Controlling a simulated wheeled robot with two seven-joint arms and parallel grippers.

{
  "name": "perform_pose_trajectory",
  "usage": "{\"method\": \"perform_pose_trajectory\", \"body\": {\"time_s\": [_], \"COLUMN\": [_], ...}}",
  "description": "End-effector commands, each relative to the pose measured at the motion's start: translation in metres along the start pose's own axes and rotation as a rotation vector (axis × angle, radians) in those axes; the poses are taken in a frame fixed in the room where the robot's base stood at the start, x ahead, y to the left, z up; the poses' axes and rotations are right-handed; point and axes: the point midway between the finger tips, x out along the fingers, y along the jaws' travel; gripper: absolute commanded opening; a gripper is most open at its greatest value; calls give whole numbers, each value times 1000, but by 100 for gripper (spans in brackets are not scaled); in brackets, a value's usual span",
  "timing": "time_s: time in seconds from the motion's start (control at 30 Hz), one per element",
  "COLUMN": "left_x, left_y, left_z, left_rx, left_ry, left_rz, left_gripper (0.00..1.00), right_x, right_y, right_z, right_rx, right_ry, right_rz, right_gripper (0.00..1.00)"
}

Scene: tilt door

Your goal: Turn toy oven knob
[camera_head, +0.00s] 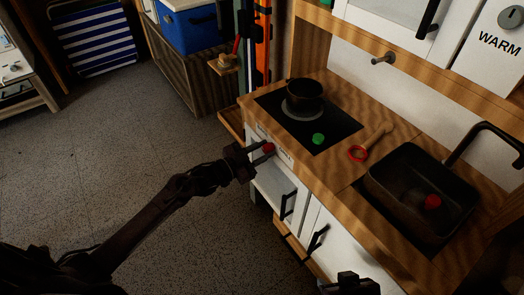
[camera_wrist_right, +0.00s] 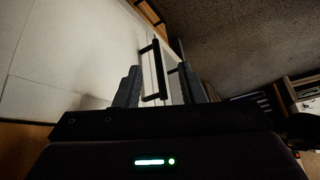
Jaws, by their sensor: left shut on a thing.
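The toy oven (camera_head: 277,188) is white with a black handle (camera_head: 287,205) and sits under the wooden counter of a play kitchen. Its red knob (camera_head: 269,148) is on the white front panel just below the counter edge. My left gripper (camera_head: 264,153) reaches it from the left and is shut on the red knob. The knob's turn angle is too small to read. My right gripper (camera_wrist_right: 160,78) is open and empty in the right wrist view, facing a white front with a black handle (camera_wrist_right: 152,70). In the head view, part of the right gripper shows at the bottom edge.
The counter holds a black pot (camera_head: 305,96) on the hob, a green item (camera_head: 318,139), a red-ringed wooden utensil (camera_head: 371,142) and a dark sink (camera_head: 411,199) with a red item inside. A white cupboard door (camera_head: 335,243) stands right of the oven. The floor at left is clear.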

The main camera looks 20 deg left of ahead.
Motion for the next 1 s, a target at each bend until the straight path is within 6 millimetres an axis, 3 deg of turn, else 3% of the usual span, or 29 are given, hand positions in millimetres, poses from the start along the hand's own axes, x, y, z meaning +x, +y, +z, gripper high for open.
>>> {"method": "perform_pose_trajectory", "body": {"time_s": [0.37, 1.0], "left_x": [-1, -1], "left_y": [1, 1], "left_z": [2, 2], "left_rx": [301, 836], "left_ry": [-3, -2], "left_rz": [3, 3], "left_gripper": [5, 5], "right_x": [2, -15], "right_y": [-4, 4], "right_z": [-3, -86], "right_rx": [-2, -14], "right_ry": [34, 394], "right_rz": [-8, 11], "right_gripper": [36, 36]}}
